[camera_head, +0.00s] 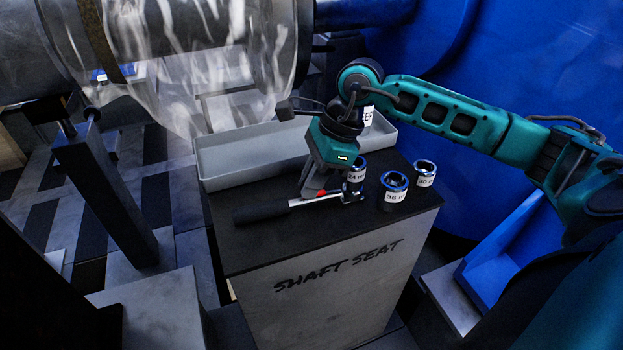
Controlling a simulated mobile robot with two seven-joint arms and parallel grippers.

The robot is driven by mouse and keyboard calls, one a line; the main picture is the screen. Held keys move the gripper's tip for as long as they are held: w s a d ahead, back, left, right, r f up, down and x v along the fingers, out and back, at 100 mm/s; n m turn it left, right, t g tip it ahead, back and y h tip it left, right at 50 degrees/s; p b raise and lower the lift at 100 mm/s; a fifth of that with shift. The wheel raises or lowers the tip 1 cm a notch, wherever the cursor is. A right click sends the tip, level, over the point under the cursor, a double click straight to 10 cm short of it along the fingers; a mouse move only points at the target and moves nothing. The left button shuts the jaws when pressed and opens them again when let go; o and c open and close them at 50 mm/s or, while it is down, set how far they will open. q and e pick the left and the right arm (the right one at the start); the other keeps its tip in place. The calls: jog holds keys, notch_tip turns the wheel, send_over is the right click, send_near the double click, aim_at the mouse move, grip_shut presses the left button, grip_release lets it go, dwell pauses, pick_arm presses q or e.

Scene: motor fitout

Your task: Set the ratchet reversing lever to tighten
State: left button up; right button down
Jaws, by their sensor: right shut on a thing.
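The ratchet (303,201) lies on the dark top of the shaft seat block, with its black handle (262,211) to the left and its head (350,193) to the right. A small red part (321,193), which looks like the reversing lever, shows on the shaft near the head; which way it is set cannot be told. My right gripper (312,190) comes down from above and is shut on the ratchet beside the red part. The fingers hide some of the shaft. My left gripper is not in view.
Three labelled sockets stand on the block: one (356,170) by the ratchet head, one (393,190) in front and one (425,173) at right. A grey tray (235,165) lies along the back edge. A large clear cylinder (190,60) hangs over the back left.

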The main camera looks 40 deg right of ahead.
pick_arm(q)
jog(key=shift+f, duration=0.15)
pick_arm(e)
jog(key=shift+n, duration=0.3)
jog(key=shift+s+n+g, duration=0.1)
jog(key=shift+n+g, duration=0.2)
jog(key=shift+n, duration=0.2)
jog(key=n, duration=0.1)
jog(key=n+g+b, duration=0.1)
jog(key=shift+s+n, duration=0.25)
jog(key=shift+n, duration=0.05)
jog(key=shift+n+g+b, duration=0.3)
jog(key=shift+n, duration=0.2)
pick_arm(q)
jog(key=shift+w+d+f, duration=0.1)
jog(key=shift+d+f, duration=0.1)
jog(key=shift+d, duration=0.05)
pick_arm(e)
jog(key=shift+s+n, duration=0.15)
jog(key=shift+n, duration=0.25)
jog(key=c, duration=1.2)
grip_release()
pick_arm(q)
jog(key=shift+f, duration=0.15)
